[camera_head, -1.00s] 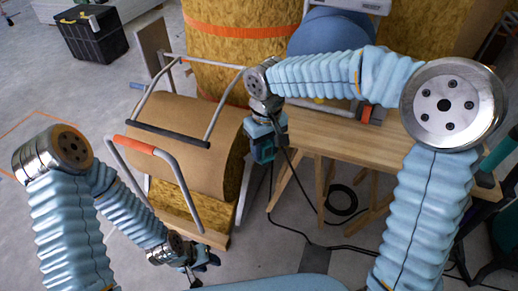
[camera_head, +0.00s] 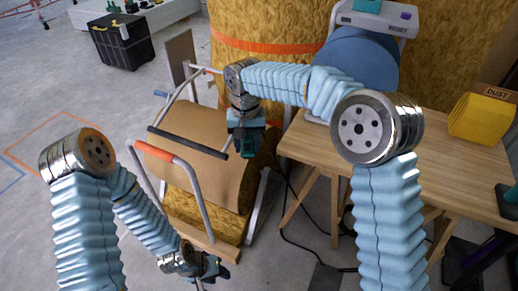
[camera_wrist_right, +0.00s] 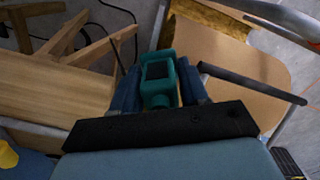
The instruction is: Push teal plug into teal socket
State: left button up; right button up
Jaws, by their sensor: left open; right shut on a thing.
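The teal plug (camera_head: 247,146) hangs below my right wrist in the head view, and a black cable runs near it. It also shows in the right wrist view (camera_wrist_right: 158,75), between the dark blue fingers of my right gripper (camera_wrist_right: 157,92). My right gripper (camera_head: 246,132) is shut on the plug, above the brown padded roll. A teal part (camera_head: 368,5) sits on the white unit at the top edge; I cannot tell if it is the teal socket. My left gripper (camera_head: 211,270) is low near the floor, open; its fingers are small and partly hidden.
A wooden trestle table (camera_head: 455,170) stands at the right, with a yellow DUST box (camera_head: 482,118) on it. A blue drum (camera_head: 355,65) stands behind. A cart's orange-gripped handle (camera_head: 165,152) and brown roll (camera_head: 200,135) lie between my arms. Open floor is at the left.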

dwell(0.3)
jog(key=shift+d+f+n, duration=0.1)
jog(key=shift+f+n, duration=0.25)
jog(key=shift+n, duration=0.25)
jog(key=s+d+f+n, duration=0.3)
jog(key=f+n, duration=0.6)
jog(key=n, duration=0.7)
jog(key=shift+d+f, duration=0.3)
jog(key=shift+d, duration=0.3)
